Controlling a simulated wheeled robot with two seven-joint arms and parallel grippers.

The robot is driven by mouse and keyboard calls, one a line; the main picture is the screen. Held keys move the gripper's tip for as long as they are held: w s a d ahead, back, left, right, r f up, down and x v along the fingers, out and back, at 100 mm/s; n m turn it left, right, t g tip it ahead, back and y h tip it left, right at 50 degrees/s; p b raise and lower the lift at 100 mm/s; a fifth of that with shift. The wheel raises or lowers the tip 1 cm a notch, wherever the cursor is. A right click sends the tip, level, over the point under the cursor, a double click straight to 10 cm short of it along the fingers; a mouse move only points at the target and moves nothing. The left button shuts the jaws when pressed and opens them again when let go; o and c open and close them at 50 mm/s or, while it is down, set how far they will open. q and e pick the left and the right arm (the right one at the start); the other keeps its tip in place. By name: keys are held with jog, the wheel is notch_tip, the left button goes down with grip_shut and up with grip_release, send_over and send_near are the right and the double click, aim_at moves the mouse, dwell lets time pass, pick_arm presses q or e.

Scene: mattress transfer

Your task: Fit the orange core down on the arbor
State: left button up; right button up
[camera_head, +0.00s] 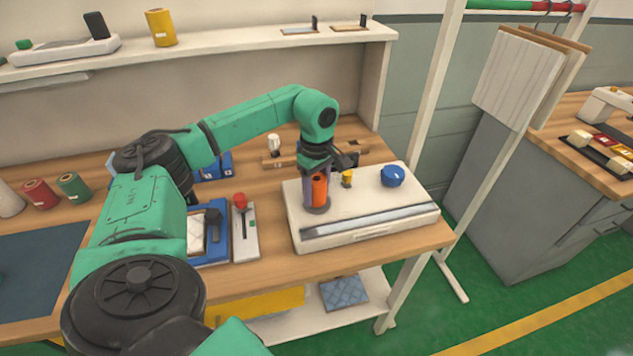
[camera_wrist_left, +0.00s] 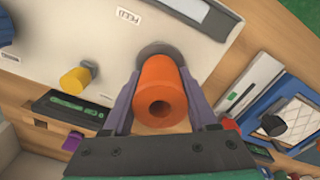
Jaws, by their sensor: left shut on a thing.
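The orange core (camera_head: 319,190) is upright, held between the fingers of my left gripper (camera_head: 315,186) over the left part of the cream machine (camera_head: 358,202). In the left wrist view the purple-grey fingers of my left gripper (camera_wrist_left: 158,84) press on both sides of the orange core (camera_wrist_left: 163,73), and its dark bore faces the camera. The grey round base of the arbor (camera_head: 318,209) shows just below the core, and also beyond it in the wrist view (camera_wrist_left: 157,48). The arbor's post is hidden, and I cannot tell whether it is inside the core. My right gripper is out of view.
On the machine are a yellow knob (camera_head: 347,178), a blue knob (camera_head: 392,176) and a long grey strip (camera_head: 370,219) along its front. A red-handled lever device (camera_head: 244,229) and a blue tray (camera_head: 212,245) stand to the left. Red and green spools (camera_head: 74,186) stand farther left.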

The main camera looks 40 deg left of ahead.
pick_arm(q)
jog(key=shift+f, duration=0.3)
jog(key=o, duration=1.5)
jog(key=shift+r, duration=0.1)
jog(key=shift+c, duration=0.2)
notch_tip(320, 180, up, 15)
jog(key=shift+f+p, duration=0.2)
jog(key=shift+p, duration=0.1)
jog(key=shift+s+f, duration=0.1)
jog(key=shift+f, duration=0.05)
